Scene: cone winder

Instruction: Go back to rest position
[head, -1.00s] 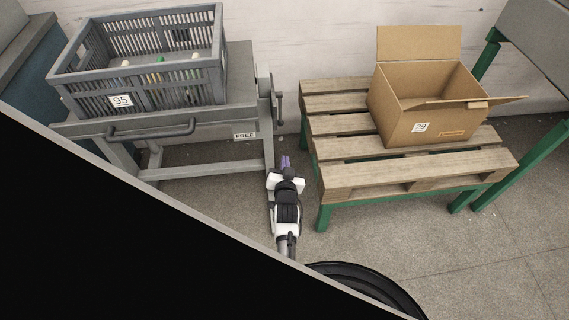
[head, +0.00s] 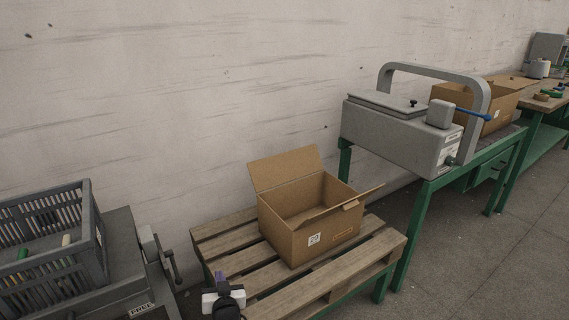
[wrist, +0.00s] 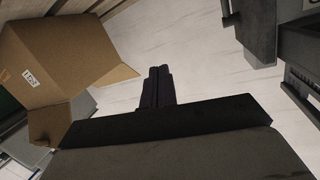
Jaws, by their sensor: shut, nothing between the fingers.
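My gripper (head: 220,279) is at the bottom of the head view, in front of the pallet's left front part, with its purple-tinted fingers pointing up in the picture. It also shows in the wrist view (wrist: 158,85), where its dark fingers are together and empty, with the pale wall beyond them. It touches nothing that I can see. Most of my arm is below the head view's lower edge.
An open, empty-looking cardboard box (head: 325,240) stands on a wooden pallet (head: 225,262). A grey crate (head: 50,285) with several items stands at left. A grey machine (head: 400,140) on a green-legged table and a second box (head: 505,103) are at right.

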